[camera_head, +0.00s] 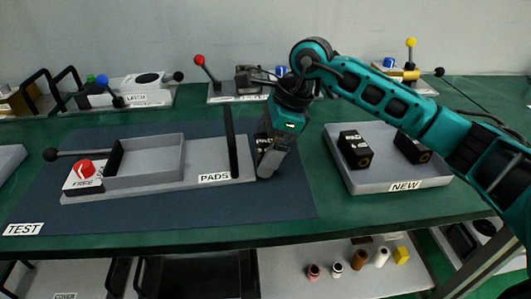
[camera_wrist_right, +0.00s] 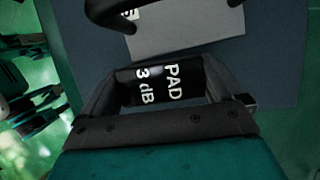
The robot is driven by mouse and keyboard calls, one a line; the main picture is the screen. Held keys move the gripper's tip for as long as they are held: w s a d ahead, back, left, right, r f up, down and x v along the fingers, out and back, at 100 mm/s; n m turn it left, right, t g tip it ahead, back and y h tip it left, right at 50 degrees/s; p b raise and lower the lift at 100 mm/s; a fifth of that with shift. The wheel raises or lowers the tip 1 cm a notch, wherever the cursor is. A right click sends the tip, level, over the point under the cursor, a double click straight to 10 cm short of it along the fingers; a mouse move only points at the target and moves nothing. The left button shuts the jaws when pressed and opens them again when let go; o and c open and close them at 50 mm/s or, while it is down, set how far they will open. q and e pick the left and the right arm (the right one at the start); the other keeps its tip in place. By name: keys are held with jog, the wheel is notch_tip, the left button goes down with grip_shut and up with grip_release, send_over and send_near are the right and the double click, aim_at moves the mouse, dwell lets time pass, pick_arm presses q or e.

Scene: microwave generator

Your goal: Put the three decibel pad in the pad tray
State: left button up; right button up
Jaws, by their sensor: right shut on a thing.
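My right gripper (camera_head: 266,168) is shut on the black three decibel pad, whose white letters "PAD 3 dB" read clearly in the right wrist view (camera_wrist_right: 155,86). In the head view the pad (camera_head: 263,143) is mostly hidden behind the gripper. The gripper is just right of the grey base labelled PADS (camera_head: 215,178), beside a tall black handle (camera_head: 231,145). The pad tray is likely the open grey tray (camera_head: 150,178) on that base; its inside looks empty. My left gripper is not in view.
A grey tray labelled NEW (camera_head: 385,187) at the right holds two black blocks (camera_head: 355,149). A FREE block with a red knob (camera_head: 84,169) is at the left. Lever devices stand along the back. The blue mat's front (camera_head: 190,215) is clear.

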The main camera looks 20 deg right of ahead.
jog(key=shift+f, duration=0.8)
jog(key=shift+f, duration=0.1)
jog(key=o, duration=0.7)
jog(key=shift+o, duration=0.2)
